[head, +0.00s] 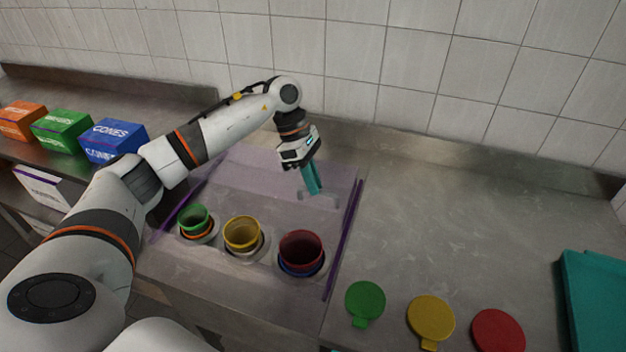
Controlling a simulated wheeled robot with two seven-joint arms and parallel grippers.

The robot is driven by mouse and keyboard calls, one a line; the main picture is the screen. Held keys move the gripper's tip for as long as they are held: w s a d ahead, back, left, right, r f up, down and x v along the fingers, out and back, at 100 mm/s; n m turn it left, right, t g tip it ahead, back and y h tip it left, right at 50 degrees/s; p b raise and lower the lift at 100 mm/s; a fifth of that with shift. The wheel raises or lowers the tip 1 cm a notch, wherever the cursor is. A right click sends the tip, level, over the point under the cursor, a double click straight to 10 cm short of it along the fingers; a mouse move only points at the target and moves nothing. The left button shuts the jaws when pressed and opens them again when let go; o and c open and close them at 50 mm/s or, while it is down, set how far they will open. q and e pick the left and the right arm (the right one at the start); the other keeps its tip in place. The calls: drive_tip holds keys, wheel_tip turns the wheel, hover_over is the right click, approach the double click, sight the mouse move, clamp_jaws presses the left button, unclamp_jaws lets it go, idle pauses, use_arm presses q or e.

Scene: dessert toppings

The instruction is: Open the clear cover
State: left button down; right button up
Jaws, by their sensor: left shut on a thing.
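The clear cover (258,168) is a see-through panel with a purple tint. It lies at the back of the cup station, between two dark purple side rails (345,238). My left gripper (313,186) reaches down from above with teal fingers. It is shut on the cover's clear handle (325,196) near the panel's right side; the exact contact is small and hard to see. A green cup (195,217), a yellow cup (242,232) and a red cup (301,249) sit in holes in front of the handle. My right gripper is out of view.
Green (365,299), yellow (431,316) and red (498,331) round lids lie at the front right. A teal tray (594,300) is at the right edge. Orange, green and blue boxes (113,138) stand at the left.

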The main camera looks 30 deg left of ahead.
use_arm(q)
drive_tip(key=shift+s, duration=0.1)
drive_tip(key=c, duration=1.5)
unclamp_jaws()
drive_tip(key=shift+o, duration=0.2)
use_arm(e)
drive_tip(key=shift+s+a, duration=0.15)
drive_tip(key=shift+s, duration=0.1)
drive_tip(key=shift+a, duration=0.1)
